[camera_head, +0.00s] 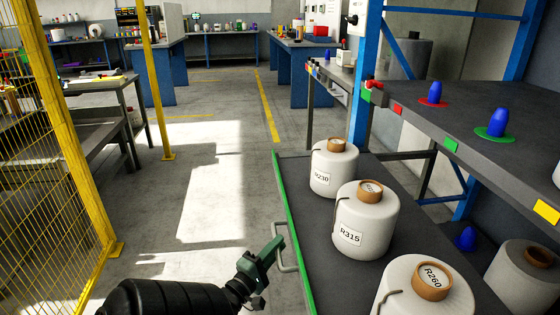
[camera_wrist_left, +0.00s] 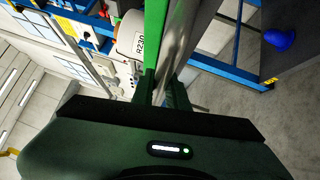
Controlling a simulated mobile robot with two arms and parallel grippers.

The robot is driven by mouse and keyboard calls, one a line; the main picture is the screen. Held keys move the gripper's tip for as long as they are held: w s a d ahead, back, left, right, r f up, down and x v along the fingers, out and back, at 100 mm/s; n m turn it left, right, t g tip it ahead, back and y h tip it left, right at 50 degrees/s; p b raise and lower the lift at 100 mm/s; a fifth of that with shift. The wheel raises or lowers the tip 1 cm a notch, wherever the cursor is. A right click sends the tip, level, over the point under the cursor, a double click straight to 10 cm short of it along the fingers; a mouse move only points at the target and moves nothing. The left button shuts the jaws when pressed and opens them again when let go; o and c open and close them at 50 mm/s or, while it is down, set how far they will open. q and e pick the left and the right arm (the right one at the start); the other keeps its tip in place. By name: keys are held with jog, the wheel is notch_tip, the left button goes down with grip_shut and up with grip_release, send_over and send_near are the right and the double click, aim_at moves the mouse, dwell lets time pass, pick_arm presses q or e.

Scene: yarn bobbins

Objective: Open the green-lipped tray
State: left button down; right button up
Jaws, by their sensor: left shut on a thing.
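The green-lipped tray (camera_head: 291,228) stands out from the shelf rack at the right of the head view, with its dark surface showing. Its green lip also shows in the left wrist view (camera_wrist_left: 153,40). A metal bar handle (camera_head: 283,262) is on the lip's outer side. My left gripper (camera_head: 277,249) is at this handle and shut on it; in the left wrist view its fingers (camera_wrist_left: 168,92) close around the metal bar beside the lip. White bobbins R230 (camera_head: 333,170), R315 (camera_head: 365,222) and R260 (camera_head: 425,290) stand upright on the tray. My right gripper is not in view.
Above the tray is a grey shelf (camera_head: 470,110) with blue cones on a red disc (camera_head: 433,102) and a green disc (camera_head: 494,132). A blue post (camera_head: 366,75) stands behind the tray. A yellow mesh fence (camera_head: 60,120) is at left. The floor (camera_head: 210,200) between is clear.

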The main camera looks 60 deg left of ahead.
pick_arm(q)
jog(key=shift+f, duration=0.1)
jog(key=c, duration=1.4)
grip_release()
